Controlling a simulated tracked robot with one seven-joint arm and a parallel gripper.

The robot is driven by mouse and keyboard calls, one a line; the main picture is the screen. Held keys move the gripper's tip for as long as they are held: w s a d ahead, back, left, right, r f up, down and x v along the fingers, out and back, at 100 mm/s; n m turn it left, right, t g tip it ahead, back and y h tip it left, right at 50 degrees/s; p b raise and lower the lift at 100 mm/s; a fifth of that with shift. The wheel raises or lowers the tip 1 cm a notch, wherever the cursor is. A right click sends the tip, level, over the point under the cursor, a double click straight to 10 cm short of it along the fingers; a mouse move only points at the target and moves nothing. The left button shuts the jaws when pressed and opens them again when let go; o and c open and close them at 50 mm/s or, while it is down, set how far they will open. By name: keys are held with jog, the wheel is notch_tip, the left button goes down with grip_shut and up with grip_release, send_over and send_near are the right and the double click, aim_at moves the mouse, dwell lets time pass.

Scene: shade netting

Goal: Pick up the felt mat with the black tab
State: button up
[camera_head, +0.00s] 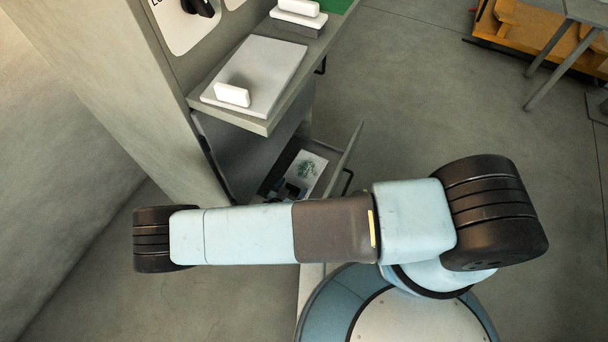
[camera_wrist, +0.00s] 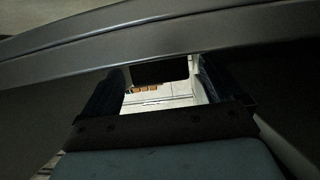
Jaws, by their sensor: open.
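I cannot make out a felt mat with a black tab in either view. A pale grey slab (camera_head: 262,68) with a white block-like tab (camera_head: 232,95) lies on the shelf in the head view. My gripper (camera_wrist: 158,82) shows in the wrist view as two dark fingers set apart, with nothing seen held between them. A pale surface (camera_wrist: 160,97) with small orange marks shows through the gap. In the head view my arm hides most of the gripper, low by the open drawer.
The grey shelf (camera_head: 262,127) also bears another white-tabbed item (camera_head: 297,18) and a green item (camera_head: 337,4) at its far end. Below it is an open drawer (camera_head: 344,160) holding a white printed sheet (camera_head: 308,168). An orange rack (camera_head: 520,30) stands far right. Floor between is clear.

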jog(key=shift+w+d+f, duration=0.25)
jog(key=shift+w, duration=0.4)
jog(key=c, duration=1.1)
